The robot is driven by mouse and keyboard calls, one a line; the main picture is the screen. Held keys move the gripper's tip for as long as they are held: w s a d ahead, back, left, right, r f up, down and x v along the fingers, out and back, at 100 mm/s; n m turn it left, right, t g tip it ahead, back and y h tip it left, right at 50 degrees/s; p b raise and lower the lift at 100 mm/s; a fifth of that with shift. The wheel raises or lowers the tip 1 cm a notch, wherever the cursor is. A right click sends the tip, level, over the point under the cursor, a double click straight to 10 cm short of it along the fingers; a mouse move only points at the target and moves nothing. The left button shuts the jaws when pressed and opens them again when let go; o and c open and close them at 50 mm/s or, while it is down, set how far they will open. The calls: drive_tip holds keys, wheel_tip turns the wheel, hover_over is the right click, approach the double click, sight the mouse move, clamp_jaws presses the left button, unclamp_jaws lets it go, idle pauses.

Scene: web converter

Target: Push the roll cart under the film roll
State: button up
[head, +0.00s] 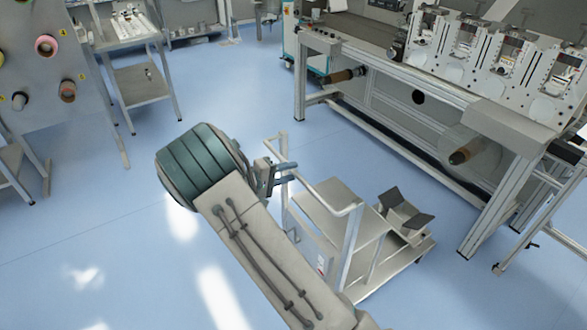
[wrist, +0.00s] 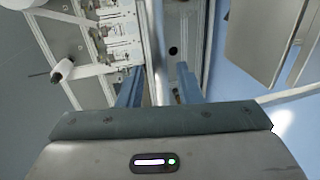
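The roll cart (head: 340,222) stands on the floor right of my gripper in the head view. It has a pale tube handle frame and a grey V-shaped cradle (head: 405,215) at its far right end. My gripper (head: 288,173) is at the cart's handle end, its two blue fingers (wrist: 158,92) apart. I cannot tell whether the handle lies between the fingers or whether they touch it. The film roll (head: 480,142), pale and translucent with a brown core, hangs on the machine front, right of and beyond the cart. My forearm hides part of the cart's near side.
The long machine (head: 385,125) runs along the upper right, its legs (head: 490,215) reaching the floor right of the cart. A second roll holder (head: 345,75) sticks out farther left. A grey rack (head: 60,75) and a side table (head: 140,85) stand left. Blue floor between is clear.

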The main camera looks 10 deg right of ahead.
drive_tip(key=shift+x, duration=1.15)
clamp_jaws()
drive_tip(key=shift+f, duration=0.1)
